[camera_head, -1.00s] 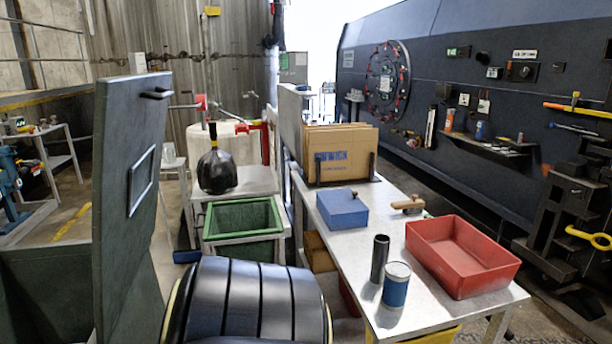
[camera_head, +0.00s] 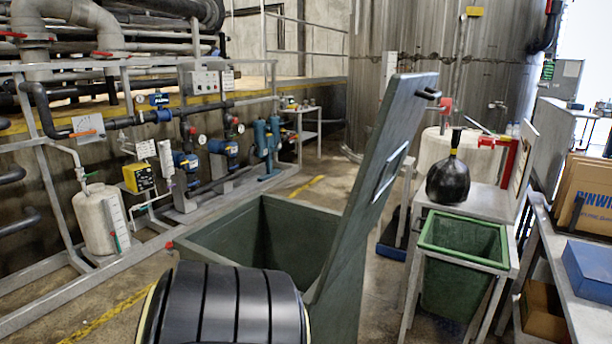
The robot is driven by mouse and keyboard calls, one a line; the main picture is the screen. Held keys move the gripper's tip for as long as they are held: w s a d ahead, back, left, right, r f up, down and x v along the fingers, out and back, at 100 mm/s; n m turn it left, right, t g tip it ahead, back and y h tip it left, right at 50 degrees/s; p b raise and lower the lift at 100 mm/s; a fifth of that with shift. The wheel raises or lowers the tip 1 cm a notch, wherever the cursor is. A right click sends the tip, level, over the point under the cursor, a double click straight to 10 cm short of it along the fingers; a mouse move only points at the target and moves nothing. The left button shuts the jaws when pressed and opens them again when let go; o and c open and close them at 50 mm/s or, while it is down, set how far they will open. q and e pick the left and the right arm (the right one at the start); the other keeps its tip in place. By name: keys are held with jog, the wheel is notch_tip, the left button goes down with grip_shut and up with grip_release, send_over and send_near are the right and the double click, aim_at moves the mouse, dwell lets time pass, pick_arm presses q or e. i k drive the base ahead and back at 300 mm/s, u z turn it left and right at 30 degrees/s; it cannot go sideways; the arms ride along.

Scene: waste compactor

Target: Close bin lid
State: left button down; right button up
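The large grey-green bin (camera_head: 218,234) stands on the floor in front of me, with its top open. Its lid (camera_head: 373,190) is a tall flat panel raised on the bin's right side, leaning a little to the right. The lid has a dark bar handle (camera_head: 428,94) near its top edge and a rectangular frame (camera_head: 389,172) on its right-hand face. A black ribbed rounded part, which looks like my own body, covers the bin's near edge. Neither of my grippers shows in the head view.
Right of the lid, a small metal table (camera_head: 478,200) holds a black tied bag (camera_head: 448,181), with a green crate (camera_head: 460,262) below. A workbench with cardboard (camera_head: 585,195) and a blue box (camera_head: 590,270) stands far right. Pipes and pumps (camera_head: 190,165) fill the left.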

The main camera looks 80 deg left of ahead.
aim_at(404, 102)
jog(key=u, duration=2)
jog(key=k, duration=0.55)
jog(key=u, duration=0.5)
jog(key=i, duration=1)
jog(key=u, duration=0.05)
